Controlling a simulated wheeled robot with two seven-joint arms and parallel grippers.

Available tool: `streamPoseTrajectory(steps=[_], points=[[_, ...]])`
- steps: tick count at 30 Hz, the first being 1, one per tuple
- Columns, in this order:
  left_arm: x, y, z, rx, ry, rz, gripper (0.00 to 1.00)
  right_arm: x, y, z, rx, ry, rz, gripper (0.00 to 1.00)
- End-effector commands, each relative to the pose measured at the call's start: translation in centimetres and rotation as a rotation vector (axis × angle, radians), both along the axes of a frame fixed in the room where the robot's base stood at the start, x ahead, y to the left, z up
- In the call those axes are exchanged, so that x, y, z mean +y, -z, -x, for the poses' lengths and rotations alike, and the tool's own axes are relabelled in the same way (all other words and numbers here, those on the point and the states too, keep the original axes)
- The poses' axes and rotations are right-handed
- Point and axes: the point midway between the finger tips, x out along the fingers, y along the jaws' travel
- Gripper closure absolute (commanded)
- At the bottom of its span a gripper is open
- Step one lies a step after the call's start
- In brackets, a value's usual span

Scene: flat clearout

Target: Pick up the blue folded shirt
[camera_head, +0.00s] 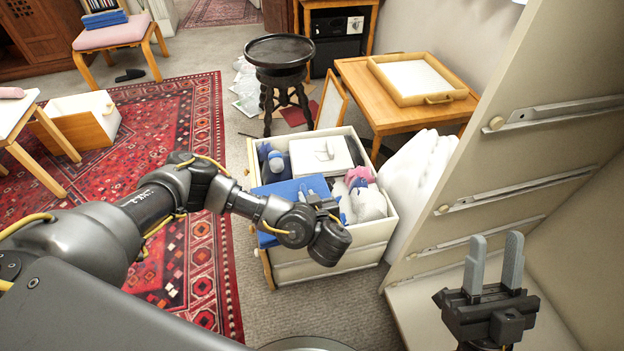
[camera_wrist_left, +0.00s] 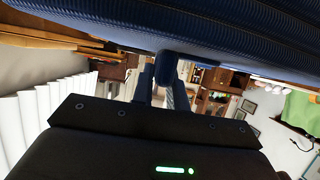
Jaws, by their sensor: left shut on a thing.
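The blue folded shirt (camera_head: 292,188) is at the front left of the open drawer box, partly hidden behind my left arm. In the left wrist view the ribbed blue cloth (camera_wrist_left: 190,30) fills the top, very close. My left gripper (camera_wrist_left: 167,88) is shut on a blue edge of it. Whether the shirt is clear of the box's contents, I cannot tell. My right gripper (camera_head: 493,265) is open and empty at the lower right.
The white drawer box (camera_head: 330,262) also holds a white box (camera_head: 320,155), a blue toy (camera_head: 273,163) and pink and white soft things (camera_head: 365,195). A tall cabinet panel (camera_head: 530,110) stands right. Another blue folded stack (camera_head: 100,20) lies on a pink stool. Carpet is clear in front.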

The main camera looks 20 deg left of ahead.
Motion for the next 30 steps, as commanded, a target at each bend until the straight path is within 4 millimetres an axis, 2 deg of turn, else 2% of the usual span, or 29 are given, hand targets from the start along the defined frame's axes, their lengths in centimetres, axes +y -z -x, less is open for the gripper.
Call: streamPoseTrajectory(steps=[1,4,9,15,21,25,30], points=[[0.0,-0.6,0.2,0.001,0.000,-0.001,1.00,0.7,-0.2,-0.6,0.066,-0.016,0.036,0.64],[0.1,-1.0,0.8,0.000,0.000,0.000,1.00,2.4,1.1,-1.5,0.232,-0.050,0.122,0.64],[0.2,-1.5,2.0,-0.001,0.000,-0.001,1.00,5.0,4.3,-1.9,0.520,-0.104,0.288,0.64],[0.3,-1.6,2.9,0.000,0.000,0.000,1.00,2.7,9.9,-3.6,0.860,-0.018,0.410,0.64],[0.4,-1.8,3.6,-0.001,0.000,-0.001,1.00,0.2,14.2,-3.3,1.125,0.043,0.487,0.64],[0.4,-1.9,3.9,-0.001,0.000,0.000,1.00,-1.1,15.9,-2.7,1.243,0.068,0.516,0.64],[0.5,-1.9,4.1,-0.001,0.000,0.000,1.00,-1.9,17.2,-2.1,1.329,0.083,0.536,0.64]])
